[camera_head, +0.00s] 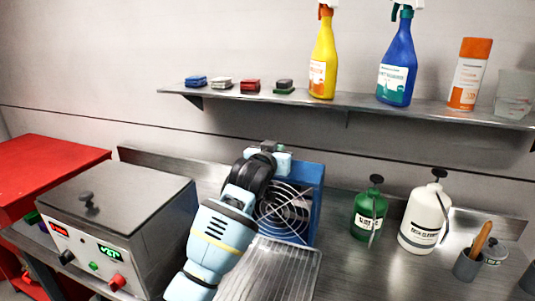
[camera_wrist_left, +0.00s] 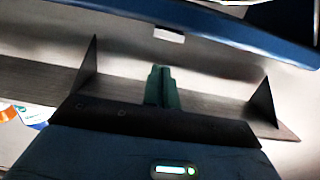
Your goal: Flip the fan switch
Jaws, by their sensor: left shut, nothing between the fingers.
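The fan (camera_head: 312,186) is a blue box with a round wire grille, standing on the bench behind a ribbed metal tray. My left arm reaches up in front of it and covers part of its left side and top. My left gripper (camera_head: 268,147) is at the fan's top edge; its fingertips are hard to make out in the head view. In the left wrist view the greenish fingers (camera_wrist_left: 162,87) are shut together and empty. They point at the blue fan edge (camera_wrist_left: 225,32), where a small pale piece (camera_wrist_left: 168,35), possibly the switch, shows. A gap appears between them.
A grey box with knobs (camera_head: 120,215) stands left on the bench. A green canister (camera_head: 368,213), a white canister (camera_head: 424,222) and a grey cup (camera_head: 467,267) stand right. The wall shelf (camera_head: 345,104) above holds sponges and bottles. Bench between fan and canisters is clear.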

